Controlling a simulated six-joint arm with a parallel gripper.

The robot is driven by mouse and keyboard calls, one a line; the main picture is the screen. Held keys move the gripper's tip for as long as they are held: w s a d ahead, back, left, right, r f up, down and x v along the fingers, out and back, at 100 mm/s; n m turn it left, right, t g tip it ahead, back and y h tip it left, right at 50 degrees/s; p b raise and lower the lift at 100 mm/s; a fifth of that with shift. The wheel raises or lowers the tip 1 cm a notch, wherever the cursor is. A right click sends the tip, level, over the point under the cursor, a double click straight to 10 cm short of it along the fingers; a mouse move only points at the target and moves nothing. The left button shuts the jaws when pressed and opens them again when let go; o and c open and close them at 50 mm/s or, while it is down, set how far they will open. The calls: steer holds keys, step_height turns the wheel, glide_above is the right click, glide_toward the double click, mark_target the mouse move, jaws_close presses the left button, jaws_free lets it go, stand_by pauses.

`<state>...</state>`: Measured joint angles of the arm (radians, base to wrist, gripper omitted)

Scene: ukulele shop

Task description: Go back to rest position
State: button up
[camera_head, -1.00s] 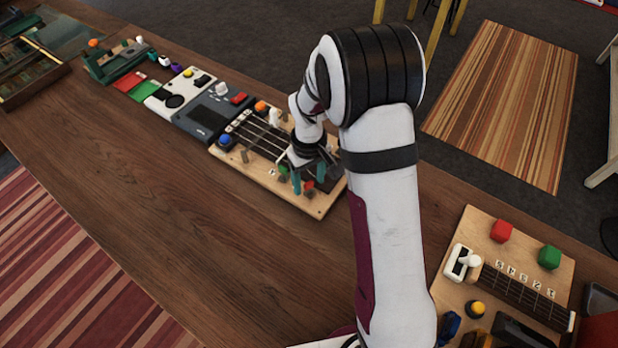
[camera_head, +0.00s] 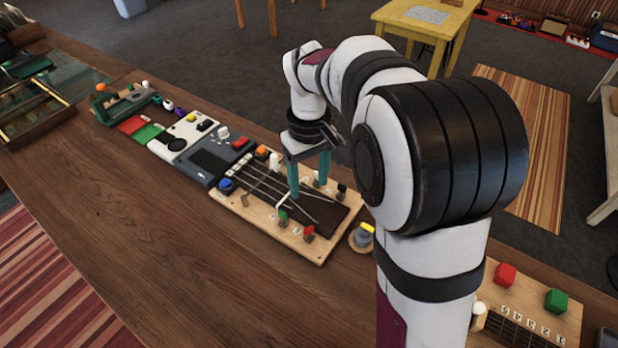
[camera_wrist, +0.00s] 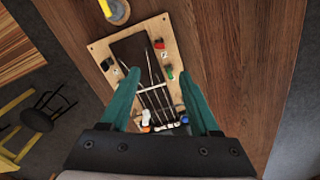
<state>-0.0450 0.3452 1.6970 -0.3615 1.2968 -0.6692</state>
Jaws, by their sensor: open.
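My gripper (camera_head: 309,182) has two teal fingers, set apart with nothing between them. In the head view it hangs above a wooden string board (camera_head: 285,238), which has a dark neck panel, strings and several coloured pegs. In the wrist view the fingers (camera_wrist: 163,112) frame the same board (camera_wrist: 185,60), which lies flat on the table below. A green peg (camera_head: 282,218) and a red peg (camera_head: 309,233) stand at the board's near edge. My arm crosses the right side of the head view and hides part of the table behind it.
A grey panel (camera_head: 213,160) and a white panel (camera_head: 185,137) lie left of the string board. A round stand with a yellow-topped piece (camera_head: 363,236) is at its right. Another board with a red block (camera_head: 505,274) and a green block (camera_head: 556,301) is lower right. The table's left front is clear.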

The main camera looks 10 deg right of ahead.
stand_by(0.3)
steer(key=s+a+r+m+y, duration=0.1)
steer(key=s+m, duration=0.8)
steer(key=s, duration=1.7)
steer(key=shift+s+a+m+y, duration=0.2)
steer(key=shift+a+m+y, duration=0.1)
steer(key=shift+a+y, duration=0.1)
steer(key=shift+d, duration=0.1)
stand_by(0.3)
